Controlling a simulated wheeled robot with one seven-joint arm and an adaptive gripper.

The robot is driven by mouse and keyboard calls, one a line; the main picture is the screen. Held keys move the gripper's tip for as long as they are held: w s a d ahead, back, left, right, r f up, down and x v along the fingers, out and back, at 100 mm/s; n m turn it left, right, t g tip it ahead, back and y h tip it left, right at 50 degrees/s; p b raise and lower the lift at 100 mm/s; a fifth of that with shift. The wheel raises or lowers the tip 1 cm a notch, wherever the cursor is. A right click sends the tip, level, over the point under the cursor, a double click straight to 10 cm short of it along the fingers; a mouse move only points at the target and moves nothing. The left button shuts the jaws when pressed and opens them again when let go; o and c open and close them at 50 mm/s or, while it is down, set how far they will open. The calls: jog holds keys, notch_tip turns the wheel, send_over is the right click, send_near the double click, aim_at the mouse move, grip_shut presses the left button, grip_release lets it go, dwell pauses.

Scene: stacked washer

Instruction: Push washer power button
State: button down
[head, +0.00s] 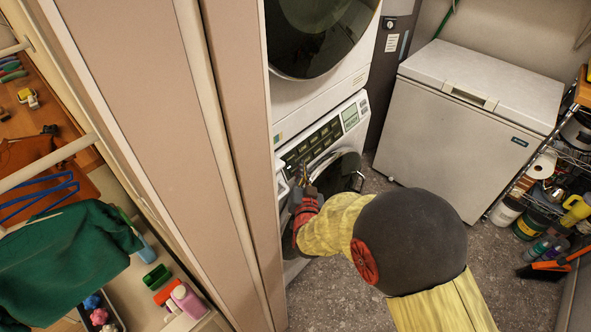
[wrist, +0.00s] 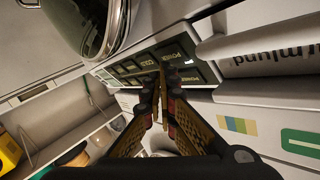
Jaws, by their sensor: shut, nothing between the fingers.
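The stacked washer shows in the head view, with its dark control panel (head: 308,147) on the lower unit (head: 349,104). In the wrist view the panel carries several dark labelled buttons. One button reading POWER (wrist: 178,52) is just above and right of the fingertips, and another label that seems to read POWER (wrist: 189,77) is close to their right. My gripper (head: 304,178) is shut and empty in front of the panel. Its fingertips (wrist: 158,80) point at the buttons in the wrist view. I cannot tell whether they touch the panel.
A round glass door (head: 318,32) is on the upper unit. A beige wall edge (head: 165,130) stands close left of the washer. A white chest freezer (head: 460,130) is at the right, beside a wire shelf with bottles. The grey floor (head: 340,285) between is clear.

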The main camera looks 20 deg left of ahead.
jog(key=shift+w+a+f+b, duration=0.1)
jog(key=shift+a+f+b, duration=0.1)
jog(key=shift+a+b, duration=0.15)
jog(key=shift+a, duration=0.1)
dwell(0.4)
jog(key=shift+d+r, duration=0.2)
jog(key=shift+d, duration=0.35)
jog(key=s+d+r+p, duration=0.1)
jog(key=s+d+r, duration=0.1)
jog(key=d, duration=0.3)
jog(key=shift+s+r, duration=0.2)
dwell(0.4)
dwell(0.3)
